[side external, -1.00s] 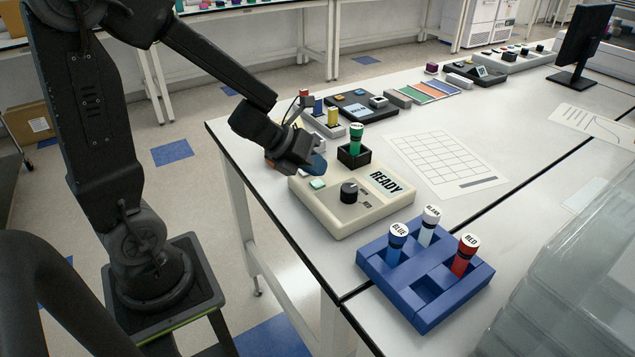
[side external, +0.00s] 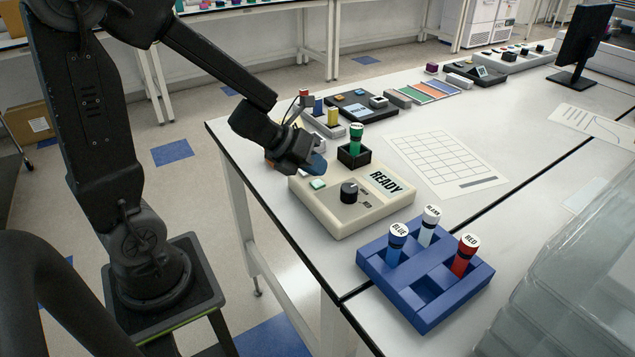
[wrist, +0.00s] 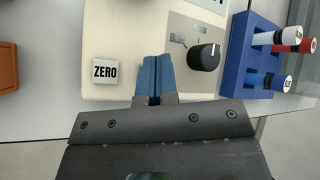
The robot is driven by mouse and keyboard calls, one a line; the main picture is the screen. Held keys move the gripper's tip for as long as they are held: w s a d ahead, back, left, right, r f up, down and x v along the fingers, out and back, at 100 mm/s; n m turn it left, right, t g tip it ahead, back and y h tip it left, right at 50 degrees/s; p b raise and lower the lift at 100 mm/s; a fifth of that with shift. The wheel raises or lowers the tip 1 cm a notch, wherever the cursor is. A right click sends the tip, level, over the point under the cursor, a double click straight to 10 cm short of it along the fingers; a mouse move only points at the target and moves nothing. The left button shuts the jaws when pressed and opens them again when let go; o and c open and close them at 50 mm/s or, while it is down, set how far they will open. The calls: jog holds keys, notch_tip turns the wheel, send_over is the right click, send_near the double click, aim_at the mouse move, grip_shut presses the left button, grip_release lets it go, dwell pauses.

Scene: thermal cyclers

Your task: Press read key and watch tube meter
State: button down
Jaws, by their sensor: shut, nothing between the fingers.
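The beige tube meter (side external: 330,222) stands at the table's near left edge. Its display (side external: 386,181) reads READY. Its black knob (side external: 349,192) is also in the wrist view (wrist: 203,57), by the word BLUE. A green key (side external: 317,183) lies left of the knob; in the wrist view my fingers hide nearly all of it. A white ZERO key (wrist: 105,72) shows there to the left.
A blue rack (side external: 425,314) in front of the meter holds tubes labelled BLUE (side external: 396,240), BLANK (side external: 429,224) and RED (side external: 465,254). A grid sheet (side external: 445,160) lies right of the meter. A dark device (side external: 362,107) stands behind. Clear bins (side external: 570,290) stand at right.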

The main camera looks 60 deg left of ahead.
aim_at(316, 182)
jog(key=shift+f, duration=0.15)
dwell(0.7)
jog(key=shift+f, duration=0.3)
jog(key=shift+f, duration=0.4)
dwell(0.5)
jog(key=shift+r, duration=0.85)
jog(key=shift+r, duration=2.5)
